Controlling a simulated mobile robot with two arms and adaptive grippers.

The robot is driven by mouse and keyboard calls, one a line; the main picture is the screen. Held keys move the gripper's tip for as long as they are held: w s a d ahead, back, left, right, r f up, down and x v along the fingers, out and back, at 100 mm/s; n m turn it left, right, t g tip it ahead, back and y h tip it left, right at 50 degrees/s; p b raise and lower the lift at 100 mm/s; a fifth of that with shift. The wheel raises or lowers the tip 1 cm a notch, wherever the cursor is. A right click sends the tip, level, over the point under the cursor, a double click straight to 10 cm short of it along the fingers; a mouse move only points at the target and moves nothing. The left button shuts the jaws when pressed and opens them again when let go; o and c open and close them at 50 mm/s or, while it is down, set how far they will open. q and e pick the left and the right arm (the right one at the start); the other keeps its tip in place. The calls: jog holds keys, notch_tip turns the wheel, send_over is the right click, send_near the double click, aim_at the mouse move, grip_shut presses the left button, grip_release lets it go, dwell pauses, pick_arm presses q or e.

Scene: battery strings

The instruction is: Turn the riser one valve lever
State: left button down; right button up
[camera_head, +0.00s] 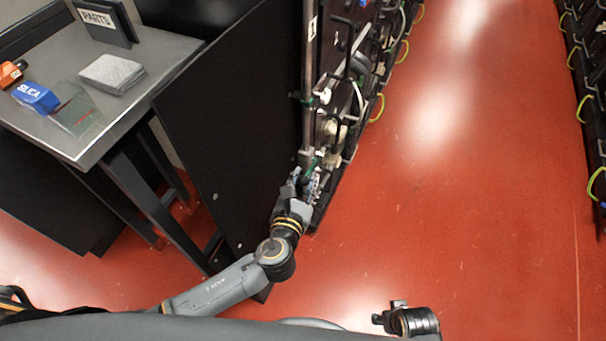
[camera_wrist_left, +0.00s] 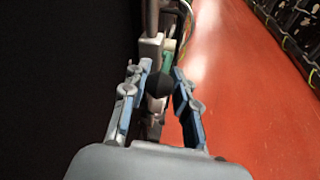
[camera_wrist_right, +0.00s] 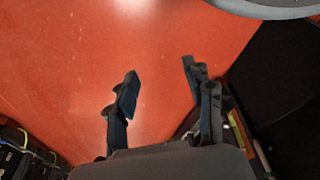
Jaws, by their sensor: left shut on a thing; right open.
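A grey vertical riser pipe (camera_head: 309,60) runs down the end of the rack in the head view. A valve with a green part (camera_wrist_left: 167,62) sits low on it, close to my left gripper (camera_head: 309,180). In the left wrist view the fingers of my left gripper (camera_wrist_left: 160,84) stand on either side of the valve's dark lever (camera_wrist_left: 157,88), shut on it. The exact contact is partly hidden. My right gripper (camera_wrist_right: 160,74) is open and empty above the red floor in the right wrist view.
A black rack end panel (camera_head: 235,120) stands left of the pipe. A grey workbench (camera_head: 95,150) with a blue SILICA box (camera_head: 36,97) and a PARTS sign (camera_head: 103,20) is at left. The red aisle floor (camera_head: 470,170) is clear; another rack (camera_head: 590,90) lines its right side.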

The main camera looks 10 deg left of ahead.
jog(key=shift+s+f, duration=0.35)
jog(key=shift+f, duration=0.3)
jog(key=shift+s+f, duration=0.35)
jog(key=shift+f, duration=0.25)
